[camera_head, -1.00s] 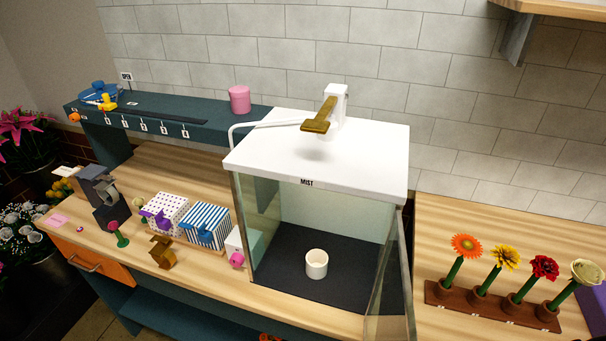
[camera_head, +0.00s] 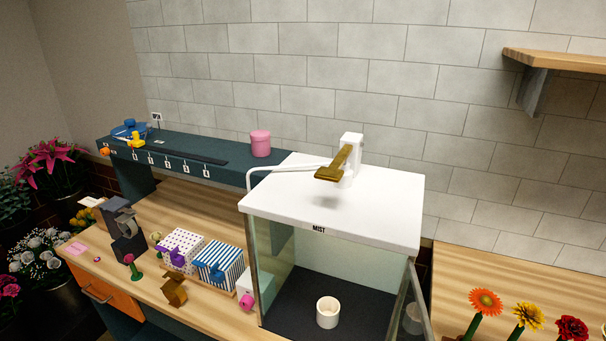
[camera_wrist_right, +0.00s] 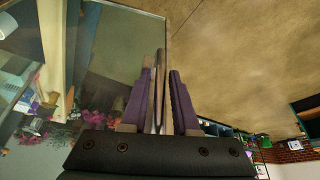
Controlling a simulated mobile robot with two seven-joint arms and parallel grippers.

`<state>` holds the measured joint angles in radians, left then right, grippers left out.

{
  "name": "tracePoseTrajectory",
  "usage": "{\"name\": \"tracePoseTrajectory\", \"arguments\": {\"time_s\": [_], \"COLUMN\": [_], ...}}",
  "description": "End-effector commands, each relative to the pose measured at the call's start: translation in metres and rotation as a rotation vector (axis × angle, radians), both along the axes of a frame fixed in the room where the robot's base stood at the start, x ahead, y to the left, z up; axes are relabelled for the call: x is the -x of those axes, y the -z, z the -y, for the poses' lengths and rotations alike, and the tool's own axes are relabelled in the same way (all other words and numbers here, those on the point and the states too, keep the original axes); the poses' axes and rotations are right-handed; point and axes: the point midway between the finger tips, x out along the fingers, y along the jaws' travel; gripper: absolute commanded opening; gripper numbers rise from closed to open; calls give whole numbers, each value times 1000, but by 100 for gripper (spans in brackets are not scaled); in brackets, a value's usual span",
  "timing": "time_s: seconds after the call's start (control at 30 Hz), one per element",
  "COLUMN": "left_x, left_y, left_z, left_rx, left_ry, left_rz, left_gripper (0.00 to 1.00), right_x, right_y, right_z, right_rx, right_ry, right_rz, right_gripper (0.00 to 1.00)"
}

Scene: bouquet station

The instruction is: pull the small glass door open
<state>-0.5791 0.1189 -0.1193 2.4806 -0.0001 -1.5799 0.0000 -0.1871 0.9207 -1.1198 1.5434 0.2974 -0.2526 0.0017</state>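The small glass door (camera_head: 418,300) of the mist cabinet (camera_head: 330,215) stands open at the cabinet's right side, angled outward; its lower part is cut off by the frame. In the right wrist view, the glass pane (camera_wrist_right: 125,45) fills the upper left. My right gripper (camera_wrist_right: 161,72) has its two purple fingers on either side of a narrow upright bar (camera_wrist_right: 160,90) at the pane's edge. The fingers are close to the bar, but I cannot tell whether they press on it. My right gripper does not show in the head view. My left gripper is in neither view.
A white cup (camera_head: 328,312) stands inside the cabinet on a dark floor. Flowers (camera_head: 528,316) stand at the lower right. Gift boxes (camera_head: 215,262) and a tape dispenser (camera_head: 124,225) are on the counter at left. A pink jar (camera_head: 260,143) stands on the raised shelf.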

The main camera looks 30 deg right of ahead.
Motion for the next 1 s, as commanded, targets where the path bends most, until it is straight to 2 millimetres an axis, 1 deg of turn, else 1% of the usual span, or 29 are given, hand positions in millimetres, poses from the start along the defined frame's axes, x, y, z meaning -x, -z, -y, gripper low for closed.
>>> {"name": "tracePoseTrajectory", "arguments": {"time_s": [0.03, 0.1, 0.13, 0.37, 0.47, 0.57, 0.83, 0.9, 1.0], "left_x": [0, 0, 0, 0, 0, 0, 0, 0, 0], "left_y": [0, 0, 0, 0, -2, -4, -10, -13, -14], "left_z": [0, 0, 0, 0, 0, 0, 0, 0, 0], "left_rx": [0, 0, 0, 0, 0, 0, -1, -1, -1], "left_ry": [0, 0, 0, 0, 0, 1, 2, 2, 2], "left_rz": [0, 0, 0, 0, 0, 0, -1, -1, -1], "left_gripper": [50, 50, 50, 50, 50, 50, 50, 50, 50], "right_x": [0, 0, 0, -1, 1, 4, 15, 17, 18], "right_y": [0, 0, 0, -1, -7, -20, -70, -80, -88], "right_z": [0, 0, -1, -1, 2, 7, 25, 28, 31], "right_rx": [-1, -2, -2, -3, -2, -2, 1, 0, 0], "right_ry": [0, 0, 0, 0, 0, -2, -4, -2, 0], "right_rz": [0, 1, 1, 1, 1, 1, -1, -2, -1], "right_gripper": [35, 43, 45, 45, 45, 45, 45, 45, 45]}}
